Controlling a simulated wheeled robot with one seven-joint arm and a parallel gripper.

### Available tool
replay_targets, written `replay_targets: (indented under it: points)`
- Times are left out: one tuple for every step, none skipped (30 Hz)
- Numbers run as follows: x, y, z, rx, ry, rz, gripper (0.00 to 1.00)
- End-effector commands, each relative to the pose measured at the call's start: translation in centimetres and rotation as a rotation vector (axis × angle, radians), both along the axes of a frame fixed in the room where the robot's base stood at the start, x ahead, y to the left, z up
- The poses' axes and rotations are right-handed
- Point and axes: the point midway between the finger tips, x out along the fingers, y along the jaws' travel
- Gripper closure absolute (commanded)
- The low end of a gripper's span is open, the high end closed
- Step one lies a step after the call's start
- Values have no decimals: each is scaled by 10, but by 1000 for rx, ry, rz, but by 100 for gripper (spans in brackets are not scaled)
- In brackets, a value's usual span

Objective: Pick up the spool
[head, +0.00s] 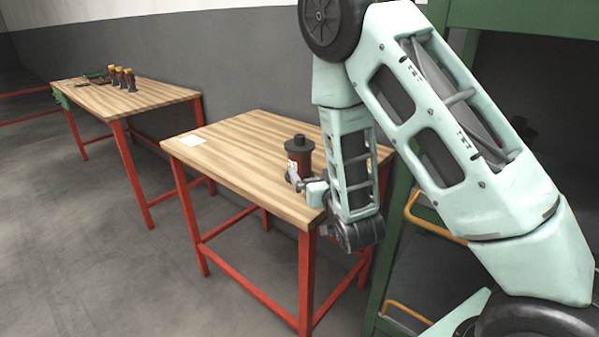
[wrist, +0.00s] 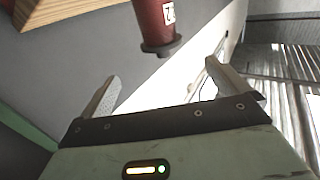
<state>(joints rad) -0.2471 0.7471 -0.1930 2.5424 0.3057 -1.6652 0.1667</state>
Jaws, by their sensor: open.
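The spool (head: 299,158) is dark red-brown with a black top and a white label, and stands upright on the near wooden table (head: 247,139). In the wrist view its dark red body and dark flange (wrist: 158,28) show at the top centre, with part of a white label; the rest is cut off. My gripper (head: 297,180) is at the front side of the spool in the head view. In the wrist view my gripper (wrist: 163,80) has its two fingers wide apart, with nothing between them. The spool appears beyond the fingertips; contact cannot be told.
A green rack (head: 398,235) stands close at the right. The table's middle is clear.

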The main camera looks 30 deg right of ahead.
Motion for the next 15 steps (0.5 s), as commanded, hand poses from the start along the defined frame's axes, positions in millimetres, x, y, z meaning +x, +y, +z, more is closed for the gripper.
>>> replay_targets:
  points:
    - [1, 0, -5, 1, -4, 0, 0]
    - [1, -1, -5, 1, -4, 0, 0]
    - [2, -1, -5, 0, -4, 0, 0]
    - [2, -1, -5, 0, -3, 1, 0]
    - [2, -1, -5, 0, -4, 2, 0]
    - [3, -2, -6, 1, -3, 2, 0]
    - [3, -2, -5, 1, -4, 3, 0]
    - [8, -3, -6, 2, -5, 2, 0]
    - [13, -4, -6, 1, -5, 1, 0]
    - [17, -4, -6, 1, -5, 2, 0]
    - [20, -5, -5, 2, -6, 2, 0]
    - [25, -6, -5, 1, -4, 2, 0]
    - [28, -7, -5, 1, -5, 2, 0]
    - [35, -8, 0, 0, -2, 1, 0]
    - [44, -10, 1, -1, -1, 1, 0]
